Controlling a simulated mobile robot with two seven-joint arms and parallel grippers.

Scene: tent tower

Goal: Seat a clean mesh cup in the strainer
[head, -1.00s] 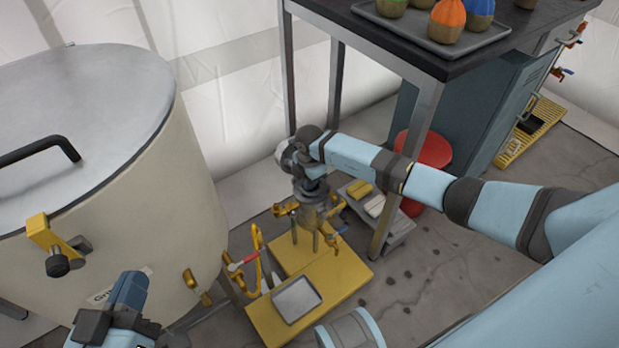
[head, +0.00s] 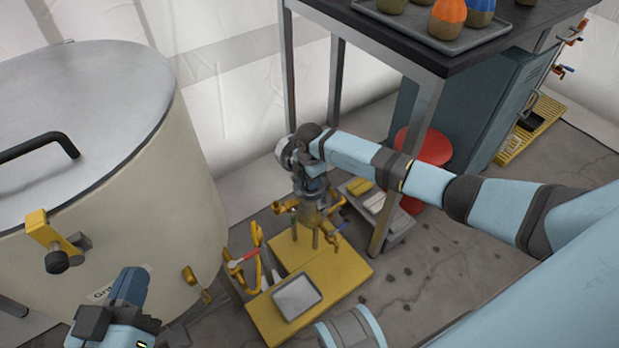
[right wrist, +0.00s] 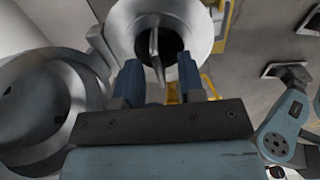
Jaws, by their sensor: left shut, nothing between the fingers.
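The strainer (head: 312,213) stands upright on a yellow base, its top mostly hidden by my right wrist. In the right wrist view its round metal mouth (right wrist: 204,28) is open, with a dark inside. A thin upright metal strip (right wrist: 155,48), perhaps the mesh cup's handle, stands across the mouth; I cannot make out any mesh. My right gripper (right wrist: 160,68) is at the mouth, its fingers apart on either side of the strip, with gaps visible. A round metal lid-like part (right wrist: 38,112) is beside the mouth. My left gripper (head: 130,285) is shut and empty, before the tank.
A large cream tank (head: 120,190) with a grey lid fills the left. The yellow base (head: 345,270) carries a grey tray (head: 297,297) and valves. A dark table (head: 400,45) stands behind, with a red stool (head: 428,150) below.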

